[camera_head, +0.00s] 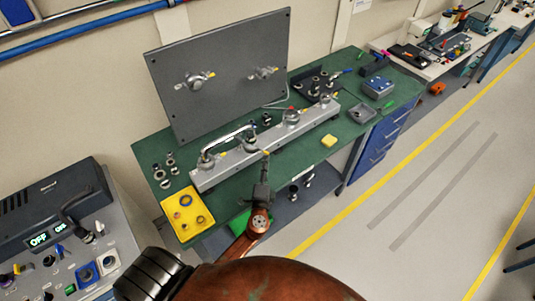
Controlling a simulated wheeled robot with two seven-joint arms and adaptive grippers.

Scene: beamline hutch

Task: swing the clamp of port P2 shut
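A long grey metal manifold (275,137) lies across the green bench, with several round clamped ports along its top. A curved metal hose joins the ports at its left end. Some clamps carry small yellow tabs. The grey upright panel (225,60) behind it bears two more clamped fittings, a left one (194,81) and a right one (263,73). Port labels are too small to read, so I cannot tell which is P2. My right gripper is not in view.
A yellow tray (187,231) with rings stands at the bench's front left. A yellow block (328,141), a grey tray (362,112) and a blue box (378,87) lie at the right. A control console (60,225) stands at the lower left. Floor to the right is clear.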

